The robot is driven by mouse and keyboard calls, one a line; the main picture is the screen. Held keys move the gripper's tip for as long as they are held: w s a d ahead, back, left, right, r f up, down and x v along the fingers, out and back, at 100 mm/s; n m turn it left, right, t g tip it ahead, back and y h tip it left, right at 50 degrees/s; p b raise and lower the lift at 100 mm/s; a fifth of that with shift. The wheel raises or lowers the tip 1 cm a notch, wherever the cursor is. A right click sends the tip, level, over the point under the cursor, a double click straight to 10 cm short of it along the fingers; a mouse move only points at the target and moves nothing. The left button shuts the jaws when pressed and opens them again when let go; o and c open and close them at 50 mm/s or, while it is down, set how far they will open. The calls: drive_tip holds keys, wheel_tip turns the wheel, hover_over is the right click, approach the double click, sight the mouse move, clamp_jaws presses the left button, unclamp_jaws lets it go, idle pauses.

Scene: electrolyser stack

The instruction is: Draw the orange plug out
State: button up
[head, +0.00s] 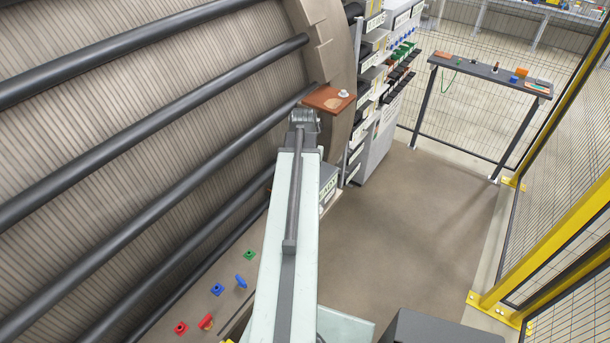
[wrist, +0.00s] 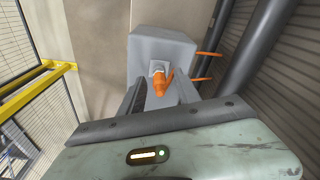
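The orange plug (wrist: 160,86) sits in a pale socket (wrist: 158,67) on the face of a grey box (wrist: 160,47) in the wrist view. An orange part juts from the plug's right side. My gripper (wrist: 161,80) is open, with one dark finger to the left of the plug and one to the right. Gaps show between the fingers and the plug; whether either touches it lower down I cannot tell. In the head view my arm hides the plug and my gripper.
Two thin orange pieces (wrist: 208,54) stick out right of the box, near dark rods (wrist: 262,45). In the head view, a brown board (head: 328,98) juts out beyond my arm.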

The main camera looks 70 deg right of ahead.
clamp_jaws()
drive_tip(key=shift+r+p, duration=1.2)
wheel_tip(320, 180, up, 4)
drive_tip(key=p, duration=0.4)
drive_tip(key=shift+r, duration=0.1)
